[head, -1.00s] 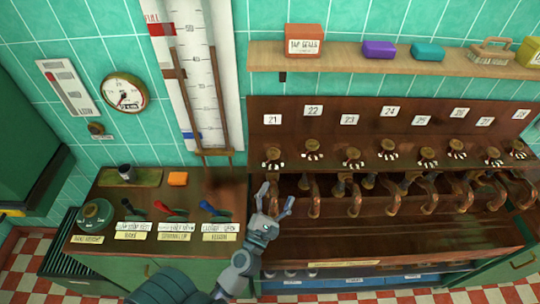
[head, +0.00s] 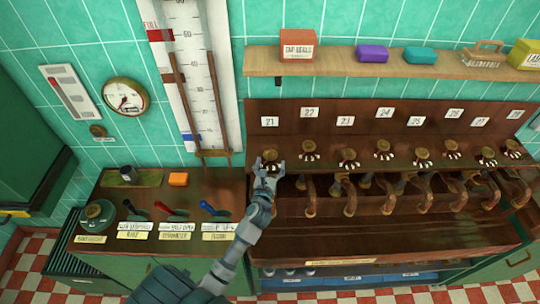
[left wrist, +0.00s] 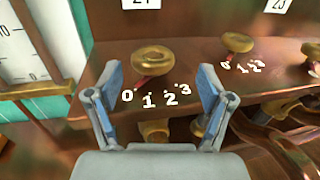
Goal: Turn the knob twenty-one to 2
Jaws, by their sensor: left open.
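Knob twenty-one (head: 270,156) is a round brass knob under the label 21 (head: 270,121), at the left end of the row. In the left wrist view the knob (left wrist: 152,60) has a red pointer toward the 0, and white marks 0, 1, 2, 3 (left wrist: 150,100) stand in front of it. My left gripper (head: 268,166) is open just in front of the knob. In the left wrist view its two blue-padded fingers (left wrist: 163,92) are spread either side of the number marks, with the knob beyond and between them, apart from it. My right gripper is not in view.
A neighbouring knob (left wrist: 236,42) with its own marks is close on the right. Several curved copper spouts (head: 350,195) hang below the row. A shelf with boxes (head: 372,54) is above. Levers (head: 170,212) stand on the counter at left.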

